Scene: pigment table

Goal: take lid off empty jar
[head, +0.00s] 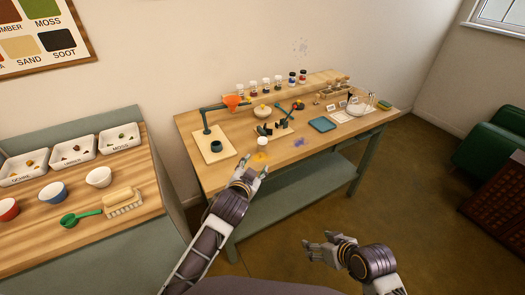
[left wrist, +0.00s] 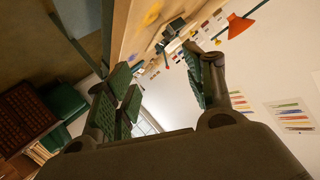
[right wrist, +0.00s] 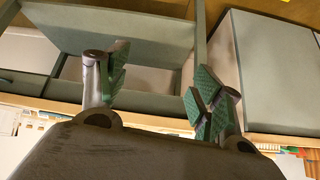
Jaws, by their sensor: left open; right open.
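My right gripper (head: 322,242) is open and empty, low in front of the table. Its spread fingers show in the right wrist view (right wrist: 155,85). Several lidded jars (head: 265,84) stand on the back shelf.
A yellow patch (head: 261,157) and a purple patch (head: 298,142) lie near the front edge. A side counter (head: 145,180) holds bowls and trays.

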